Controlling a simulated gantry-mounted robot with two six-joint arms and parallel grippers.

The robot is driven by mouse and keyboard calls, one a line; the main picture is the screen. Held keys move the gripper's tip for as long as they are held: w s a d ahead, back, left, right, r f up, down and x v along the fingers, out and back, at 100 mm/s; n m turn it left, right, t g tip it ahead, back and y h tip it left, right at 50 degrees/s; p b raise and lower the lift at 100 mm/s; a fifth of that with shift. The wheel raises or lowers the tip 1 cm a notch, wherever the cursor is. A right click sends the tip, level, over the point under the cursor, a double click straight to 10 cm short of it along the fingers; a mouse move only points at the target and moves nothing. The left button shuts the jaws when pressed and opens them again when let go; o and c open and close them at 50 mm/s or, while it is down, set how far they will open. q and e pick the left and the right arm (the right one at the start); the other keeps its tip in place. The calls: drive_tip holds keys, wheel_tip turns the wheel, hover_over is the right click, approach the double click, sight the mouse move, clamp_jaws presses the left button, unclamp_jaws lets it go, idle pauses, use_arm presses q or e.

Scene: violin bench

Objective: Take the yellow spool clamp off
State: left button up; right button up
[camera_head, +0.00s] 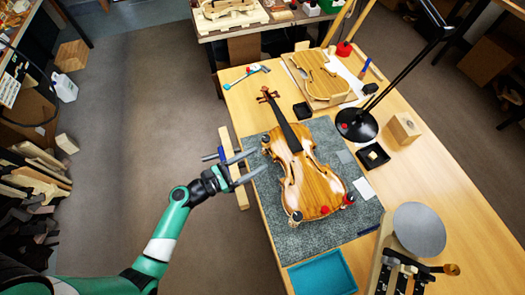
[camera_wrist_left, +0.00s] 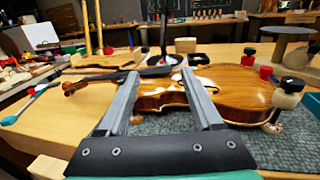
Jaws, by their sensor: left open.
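The violin (camera_head: 312,185) lies face up on a grey mat, and it also shows in the left wrist view (camera_wrist_left: 245,90). Small spool clamps stand along its edge: a cream one with a black knob (camera_wrist_left: 290,88), red-topped ones (camera_head: 348,198) at the lower end, and one (camera_head: 266,141) at the upper left edge. I cannot make out which clamp is yellow. My left gripper (camera_head: 257,162) is open and empty at the violin's left side; in the left wrist view its fingers (camera_wrist_left: 160,76) point toward the violin's body. My right gripper is not in view.
A black lamp (camera_head: 356,124) stands right of the violin. A blue tray (camera_head: 322,274) and a machine with a grey disc (camera_head: 419,229) are at the near end. A violin plate on a board (camera_head: 320,75) lies beyond. A wooden strip (camera_head: 232,165) runs along the left table edge.

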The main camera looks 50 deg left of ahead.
sight(263, 141)
use_arm(q)
drive_tip(key=s+a+f+n+y+b, duration=0.1)
drive_tip(key=s+a+f+n+y, duration=0.1)
drive_tip(key=a+f+y, duration=0.3)
drive_tip(key=w, duration=0.4)
drive_tip(key=w+r+h+b, duration=0.1)
drive_tip(key=w, duration=0.3)
drive_tip(key=w+h+b, duration=0.1)
drive_tip(key=w, duration=0.3)
drive_tip(key=shift+r, duration=0.25)
clamp_jaws()
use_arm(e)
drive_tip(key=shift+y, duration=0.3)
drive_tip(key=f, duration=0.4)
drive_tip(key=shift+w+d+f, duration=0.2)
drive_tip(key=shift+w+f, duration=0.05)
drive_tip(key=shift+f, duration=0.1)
